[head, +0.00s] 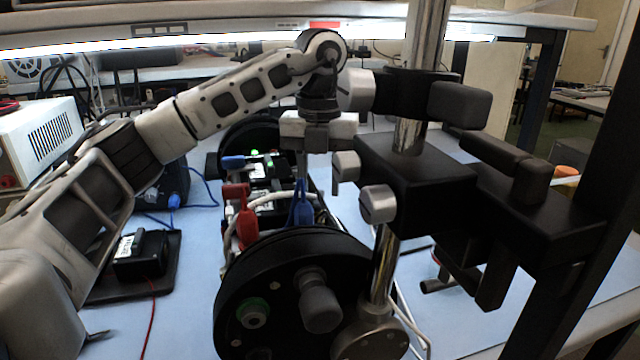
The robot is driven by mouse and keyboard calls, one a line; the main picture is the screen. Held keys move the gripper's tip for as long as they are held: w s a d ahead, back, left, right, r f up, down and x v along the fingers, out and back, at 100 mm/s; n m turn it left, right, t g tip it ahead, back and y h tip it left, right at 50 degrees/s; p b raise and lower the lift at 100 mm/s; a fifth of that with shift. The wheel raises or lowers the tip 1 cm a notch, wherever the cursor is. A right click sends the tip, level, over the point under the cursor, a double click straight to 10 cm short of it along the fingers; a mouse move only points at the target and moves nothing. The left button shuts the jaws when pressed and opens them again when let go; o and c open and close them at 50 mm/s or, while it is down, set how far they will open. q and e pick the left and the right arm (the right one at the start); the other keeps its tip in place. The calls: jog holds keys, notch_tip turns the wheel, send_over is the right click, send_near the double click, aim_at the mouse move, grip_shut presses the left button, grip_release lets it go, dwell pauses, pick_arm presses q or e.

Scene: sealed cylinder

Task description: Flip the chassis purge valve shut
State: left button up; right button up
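The chassis is an open frame of electronics between two round black end plates; the near end plate (290,290) faces me. It carries a grey knob (320,308) and a green-ringed fitting (252,313). I cannot tell for certain which part is the purge valve. My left arm reaches in from the left, and my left gripper (303,178) points down over the chassis, behind the near plate. Its fingertips are close to blue parts (301,208); contact cannot be judged. The finger gap is not clear. My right gripper is out of view.
A metal post with a black clamp block (420,185) stands right of the chassis, close to my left wrist. Red connectors (246,228) and white cable crowd the chassis. A black box (140,254) and a white instrument (40,140) are at left. Blue mat left of the chassis is partly clear.

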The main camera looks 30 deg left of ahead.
pick_arm(q)
jog(key=shift+f, duration=0.25)
grip_shut()
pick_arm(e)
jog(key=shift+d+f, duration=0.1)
pick_arm(q)
jog(key=shift+d+m, duration=0.1)
jog(key=shift+m, duration=0.2)
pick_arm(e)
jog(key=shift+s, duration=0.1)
pick_arm(q)
jog(key=shift+s+d+m+p, duration=0.1)
jog(key=shift+d+m+p, duration=0.5)
jog(key=shift+m, duration=1.55)
jog(key=shift+s+d+m+p, duration=0.1)
jog(key=shift+d+m+p, duration=0.5)
jog(key=shift+m, duration=1.5)
jog(key=shift+d+m+p, duration=0.6)
jog(key=shift+m, duration=1.55)
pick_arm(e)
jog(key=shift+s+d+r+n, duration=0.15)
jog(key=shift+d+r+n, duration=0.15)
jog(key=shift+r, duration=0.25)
